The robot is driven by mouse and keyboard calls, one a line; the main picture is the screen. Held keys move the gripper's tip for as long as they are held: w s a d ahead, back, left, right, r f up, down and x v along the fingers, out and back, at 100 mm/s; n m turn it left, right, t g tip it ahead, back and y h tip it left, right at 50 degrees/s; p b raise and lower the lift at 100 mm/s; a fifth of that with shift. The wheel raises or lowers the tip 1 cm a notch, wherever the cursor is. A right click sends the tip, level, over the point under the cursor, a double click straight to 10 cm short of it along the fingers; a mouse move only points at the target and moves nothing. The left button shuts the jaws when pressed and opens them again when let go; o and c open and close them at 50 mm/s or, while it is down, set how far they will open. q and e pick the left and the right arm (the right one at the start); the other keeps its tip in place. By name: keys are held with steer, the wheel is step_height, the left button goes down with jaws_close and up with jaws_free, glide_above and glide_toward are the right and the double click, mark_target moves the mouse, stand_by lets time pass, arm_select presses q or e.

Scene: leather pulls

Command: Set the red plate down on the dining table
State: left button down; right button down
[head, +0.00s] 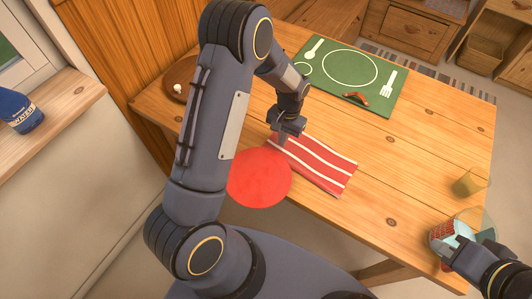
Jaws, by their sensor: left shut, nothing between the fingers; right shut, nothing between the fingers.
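The red plate (258,178) is a flat round disc in the middle of the head view, at the table's near edge. It overlaps the end of a red-and-white striped cloth (325,168); I cannot tell whether its near part hangs past the edge. My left gripper (282,140) is shut and empty, just beyond the plate's far rim beside the cloth. Whether it touches the rim is unclear. The wooden dining table (420,150) spans the middle and right. My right gripper (468,250) is shut and empty at the table's lower right corner, close to a red-dotted item (440,232).
A green placemat (385,98) with a printed setting lies at the back, a small brown-red item (357,98) on it. A brown round dish (178,75) is at the far left corner. A yellowish glass (470,182) stands at right. The table's middle right is clear.

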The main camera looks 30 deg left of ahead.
mark_target(262, 175)
arm_select(q)
steer(key=s+p, duration=0.1)
steer(key=s, duration=0.3)
steer(key=s+p, duration=0.1)
steer(key=s, duration=0.3)
steer(key=s+a+p, duration=0.1)
steer(key=s, duration=0.3)
steer(key=shift+s+r, duration=0.1)
steer(key=shift+s, duration=0.05)
steer(key=shift+w+f+b, duration=0.2)
steer(key=shift+f+b, duration=0.15)
steer(key=shift+f, duration=0.55)
steer(key=shift+s+d, duration=0.1)
steer(key=shift+f, duration=0.1)
